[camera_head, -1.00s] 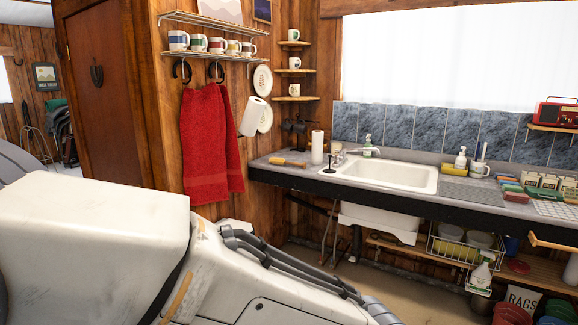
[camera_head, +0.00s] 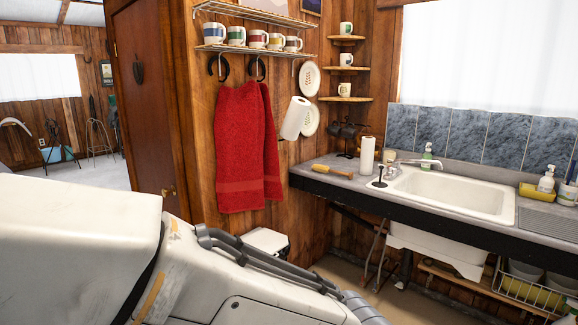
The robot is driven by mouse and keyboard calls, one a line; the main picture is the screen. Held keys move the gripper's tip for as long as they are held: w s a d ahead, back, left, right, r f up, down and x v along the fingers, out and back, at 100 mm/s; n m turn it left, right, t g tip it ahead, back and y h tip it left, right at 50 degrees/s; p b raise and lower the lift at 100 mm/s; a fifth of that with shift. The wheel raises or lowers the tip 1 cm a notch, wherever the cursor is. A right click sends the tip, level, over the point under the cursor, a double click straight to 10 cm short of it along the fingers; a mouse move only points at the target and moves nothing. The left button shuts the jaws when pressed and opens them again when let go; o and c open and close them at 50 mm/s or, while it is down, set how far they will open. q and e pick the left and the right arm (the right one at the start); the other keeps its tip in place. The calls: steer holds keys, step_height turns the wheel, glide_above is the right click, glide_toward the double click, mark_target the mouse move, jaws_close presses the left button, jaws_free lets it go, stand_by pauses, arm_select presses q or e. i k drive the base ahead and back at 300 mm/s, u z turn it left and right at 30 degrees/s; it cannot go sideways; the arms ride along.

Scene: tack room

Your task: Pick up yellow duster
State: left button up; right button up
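I cannot tell for sure which thing is the yellow duster. A yellow cloth-like item (camera_head: 538,193) lies on the counter to the right of the sink, in front of a soap bottle. A tan-yellow handled tool (camera_head: 332,171) lies on the counter's left end. Something yellow (camera_head: 532,290) also shows in the wire basket under the counter. Neither gripper is in view. My own white arm fills the lower left and hides the floor behind it.
The grey counter (camera_head: 316,182) holds a white sink (camera_head: 452,196), a paper roll (camera_head: 367,156) and a green bottle (camera_head: 427,156). A red towel (camera_head: 248,145) hangs on the wood wall below a rack of mugs. A white bin (camera_head: 265,241) stands below. An open room lies at far left.

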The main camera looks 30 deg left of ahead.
mark_target(317, 167)
steer(key=u, duration=0.5)
steer(key=i, duration=1.95)
steer(key=z, duration=0.35)
steer(key=i, duration=1.4)
steer(key=z, duration=0.5)
